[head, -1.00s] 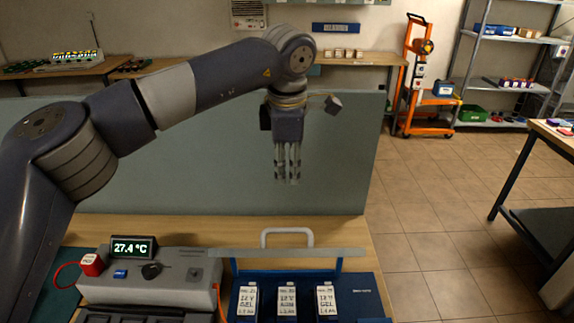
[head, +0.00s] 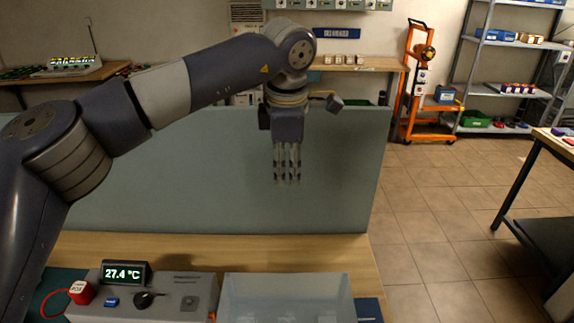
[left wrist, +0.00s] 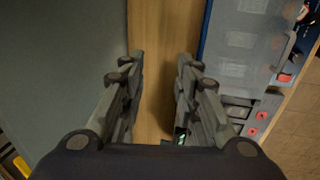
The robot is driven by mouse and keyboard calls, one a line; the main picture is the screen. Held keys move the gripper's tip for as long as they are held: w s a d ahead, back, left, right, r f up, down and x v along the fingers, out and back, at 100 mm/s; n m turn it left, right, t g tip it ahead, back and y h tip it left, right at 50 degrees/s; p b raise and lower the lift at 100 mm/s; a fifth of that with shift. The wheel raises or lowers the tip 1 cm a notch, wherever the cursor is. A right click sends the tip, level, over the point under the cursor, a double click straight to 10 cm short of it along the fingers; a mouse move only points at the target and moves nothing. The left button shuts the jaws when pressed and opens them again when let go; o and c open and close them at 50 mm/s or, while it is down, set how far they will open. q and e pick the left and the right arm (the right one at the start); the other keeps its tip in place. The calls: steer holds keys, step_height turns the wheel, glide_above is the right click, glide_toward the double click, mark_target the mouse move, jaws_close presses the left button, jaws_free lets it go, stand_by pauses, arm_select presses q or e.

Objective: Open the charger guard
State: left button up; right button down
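The charger guard (head: 287,297) is a pale see-through panel at the bottom of the head view, over the blue charger (head: 369,311). Its far edge shows and its near part is cut off by the frame. In the left wrist view the guard (left wrist: 238,45) lies to the right of the fingers, with blurred shapes under it. No handle can be made out in the head view now. My left gripper (head: 287,180) points down behind the guard, in front of the grey screen. Its fingers (left wrist: 160,65) are a little apart with nothing between them. My right gripper is not in view.
A grey control box (head: 165,297) with a temperature display (head: 124,272) and red block (head: 80,292) stands left of the guard. A tall grey screen (head: 200,190) runs behind the bench (head: 200,246). A bare strip of bench lies between screen and guard.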

arm_select(q)
steer(key=s+r, duration=0.3)
steer(key=r, duration=0.9)
stand_by(0.4)
